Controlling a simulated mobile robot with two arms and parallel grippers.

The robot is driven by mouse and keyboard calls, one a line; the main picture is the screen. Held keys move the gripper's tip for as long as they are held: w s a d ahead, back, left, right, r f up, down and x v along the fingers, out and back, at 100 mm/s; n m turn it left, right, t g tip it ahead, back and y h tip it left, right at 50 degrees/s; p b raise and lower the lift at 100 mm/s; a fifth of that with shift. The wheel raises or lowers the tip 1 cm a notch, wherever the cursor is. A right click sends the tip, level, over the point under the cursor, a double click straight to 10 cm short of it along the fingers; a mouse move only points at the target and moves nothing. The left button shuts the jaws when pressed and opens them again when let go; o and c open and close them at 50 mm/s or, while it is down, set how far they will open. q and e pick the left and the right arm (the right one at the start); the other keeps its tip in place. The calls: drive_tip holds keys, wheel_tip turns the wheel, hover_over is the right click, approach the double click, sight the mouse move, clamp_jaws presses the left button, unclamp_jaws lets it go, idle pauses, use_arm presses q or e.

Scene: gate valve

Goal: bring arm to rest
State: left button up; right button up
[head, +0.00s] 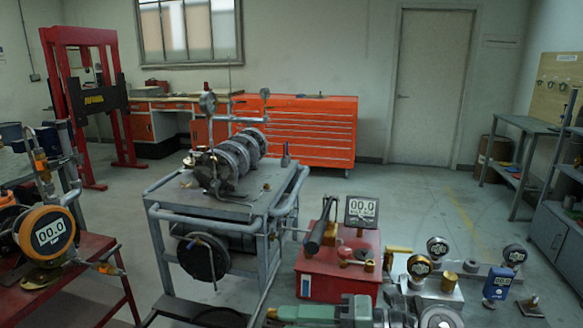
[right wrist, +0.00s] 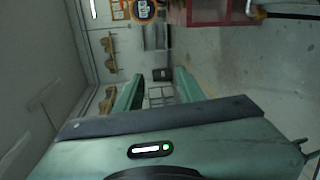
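My right gripper (right wrist: 157,85) shows in the right wrist view with its two green fingers apart and nothing seen between them. Past the fingers there is open floor and a pale wall, with no object near the fingertips. In the head view, a green and grey piece (head: 330,312) shows at the bottom edge, cut off; I cannot tell whether it is part of my arm or equipment. A metal valve assembly (head: 232,160) sits on a grey cart (head: 210,208) in the middle of the head view. My left gripper is not in view.
A red box (head: 335,272) with a digital gauge (head: 361,211) stands at front centre. Several gauges sit to its right. A red bench (head: 80,265) with an orange gauge (head: 48,233) is at left. The floor toward the door (head: 430,90) is clear.

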wheel_tip(320, 180, up, 7)
drive_tip(key=w+d+m+t+y, duration=0.1)
drive_tip(key=w+m+t+y, duration=0.15)
drive_tip(key=m+t, duration=0.55)
drive_tip(key=w+d+f+m+t+h, duration=0.2)
drive_tip(key=d+m+t+h, duration=0.65)
drive_tip(key=m, duration=0.35)
drive_tip(key=s+d+f+m+g+h, duration=0.2)
drive_tip(key=d+f+m+h, duration=0.3)
drive_tip(key=f, duration=0.2)
drive_tip(key=s+d+f+m+g+h, duration=0.2)
drive_tip(key=d+f+m+g+h, duration=0.1)
drive_tip(key=d+f+m+h, duration=0.3)
drive_tip(key=s+a+f+m+g+y, duration=0.1)
drive_tip(key=s+f+g, duration=0.5)
drive_tip(key=s+f, duration=0.45)
drive_tip(key=s+f+m+g, duration=0.1)
drive_tip(key=s+f+g, duration=0.55)
drive_tip(key=s, duration=0.65)
drive_tip(key=s+f+x, duration=0.1)
drive_tip(key=s+x, duration=0.2)
drive_tip(key=x, duration=0.9)
drive_tip(key=s+x, duration=0.2)
drive_tip(key=x, duration=1.1)
drive_tip(key=s+d+f+g+p, duration=0.1)
drive_tip(key=s+d+f, duration=0.2)
drive_tip(key=s+f, duration=1.3)
drive_tip(key=shift+s, duration=1.1)
